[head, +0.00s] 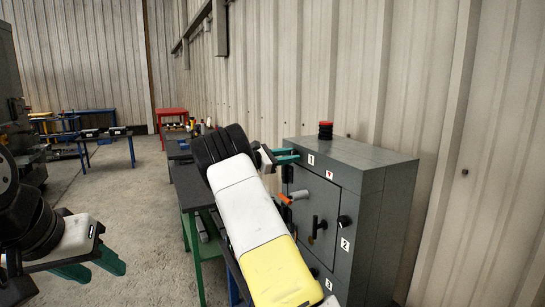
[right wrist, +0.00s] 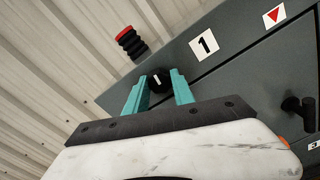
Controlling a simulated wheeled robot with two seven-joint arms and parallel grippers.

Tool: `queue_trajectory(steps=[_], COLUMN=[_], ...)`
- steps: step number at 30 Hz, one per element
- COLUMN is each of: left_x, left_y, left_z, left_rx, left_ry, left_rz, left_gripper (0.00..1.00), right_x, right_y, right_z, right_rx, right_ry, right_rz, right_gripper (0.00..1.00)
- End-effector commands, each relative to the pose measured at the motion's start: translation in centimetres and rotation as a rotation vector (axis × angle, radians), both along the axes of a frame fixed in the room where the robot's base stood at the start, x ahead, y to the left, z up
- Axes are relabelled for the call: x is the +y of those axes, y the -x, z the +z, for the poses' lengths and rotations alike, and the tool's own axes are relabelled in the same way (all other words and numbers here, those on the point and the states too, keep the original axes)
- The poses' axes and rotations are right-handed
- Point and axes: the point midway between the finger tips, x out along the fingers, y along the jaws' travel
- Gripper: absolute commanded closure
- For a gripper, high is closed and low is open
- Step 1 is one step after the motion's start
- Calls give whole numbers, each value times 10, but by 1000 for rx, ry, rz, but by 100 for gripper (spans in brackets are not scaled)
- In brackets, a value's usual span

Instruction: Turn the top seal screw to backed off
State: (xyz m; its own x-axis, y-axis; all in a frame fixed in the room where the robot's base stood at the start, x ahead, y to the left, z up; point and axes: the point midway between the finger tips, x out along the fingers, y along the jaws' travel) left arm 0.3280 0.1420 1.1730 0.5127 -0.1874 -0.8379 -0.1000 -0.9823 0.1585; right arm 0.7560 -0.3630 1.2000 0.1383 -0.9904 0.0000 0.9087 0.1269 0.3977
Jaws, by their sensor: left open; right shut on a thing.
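The top seal screw is a round black knob (right wrist: 161,83) with a white mark on the grey cabinet face, beside label 1 (right wrist: 205,43). In the right wrist view my right gripper (right wrist: 159,88) has its teal fingers on either side of the knob, shut on it. In the head view my right gripper (head: 286,156) is at the cabinet's upper left front corner, and the knob is hidden there. My left gripper (head: 92,270) is open and empty at the lower left, far from the cabinet (head: 365,160).
The cabinet door has a black handle (head: 316,229), with another black knob (head: 344,221) by label 2 (head: 345,244). A red-and-black stack (head: 325,130) stands on the cabinet top. A corrugated wall (head: 300,70) is close behind. Benches stand to the left.

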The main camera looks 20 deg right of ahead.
Motion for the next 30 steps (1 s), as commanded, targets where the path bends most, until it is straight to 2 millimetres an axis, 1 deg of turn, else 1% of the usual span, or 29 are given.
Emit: queue_trajectory(steps=[9,24,25,28,30], left_x=[0,0,0,0,0], left_y=[0,0,0,0,0], left_z=[0,0,0,0,0], left_rx=[0,0,0,0,0], left_ry=[0,0,0,0,0], left_rz=[0,0,0,0,0], left_gripper=[56,56,56,56,56], right_x=[0,0,0,0,0], right_y=[0,0,0,0,0], right_z=[0,0,0,0,0], right_rx=[107,124,124,124,123], right_ry=[15,17,17,17,17], right_rz=[-1,0,0,0,0], right_gripper=[100,100,68,49,48])
